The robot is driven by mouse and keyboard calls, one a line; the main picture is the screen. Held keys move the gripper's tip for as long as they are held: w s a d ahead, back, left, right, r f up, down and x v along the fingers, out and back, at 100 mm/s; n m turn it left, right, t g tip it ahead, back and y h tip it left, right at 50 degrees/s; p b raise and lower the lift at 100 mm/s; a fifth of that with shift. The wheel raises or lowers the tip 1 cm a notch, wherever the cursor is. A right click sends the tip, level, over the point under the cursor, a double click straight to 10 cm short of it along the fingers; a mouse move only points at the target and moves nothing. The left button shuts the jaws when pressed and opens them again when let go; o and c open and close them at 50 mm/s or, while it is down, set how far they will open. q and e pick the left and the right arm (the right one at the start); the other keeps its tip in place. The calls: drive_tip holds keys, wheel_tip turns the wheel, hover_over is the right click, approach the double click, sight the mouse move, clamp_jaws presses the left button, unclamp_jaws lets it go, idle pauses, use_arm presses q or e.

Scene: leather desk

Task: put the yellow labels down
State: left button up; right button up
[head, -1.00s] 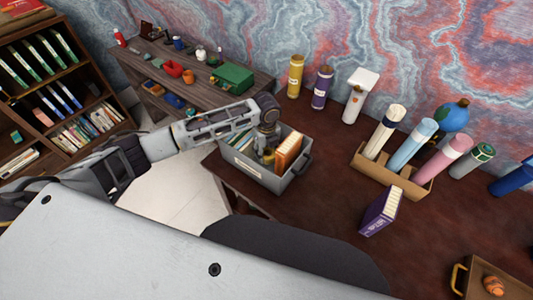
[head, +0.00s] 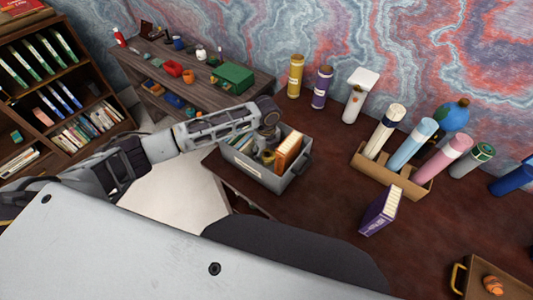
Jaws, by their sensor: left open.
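My left gripper (head: 267,143) points down into a grey bin (head: 268,180) on the desk, over its middle. It is open; its fingertips are partly hidden by the bin's contents. A small yellowish item (head: 267,157) shows just below the fingers inside the bin; it may be the yellow labels, but it is too small to be sure. I cannot tell whether the fingers touch it. An orange-backed book or folder (head: 288,152) stands to the right in the bin, and pale papers stand on its left side. My right gripper is out of view.
A purple box (head: 381,211) stands right of the bin. Behind it a cardboard holder (head: 401,181) carries several rolled tubes. A wooden tray (head: 475,278) with an orange item is at the lower right. The desk between the bin and purple box is clear.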

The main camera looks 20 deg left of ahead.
use_arm(q)
wheel_tip(320, 180, up, 12)
drive_tip(key=shift+r, duration=0.15)
idle(0.7)
idle(0.6)
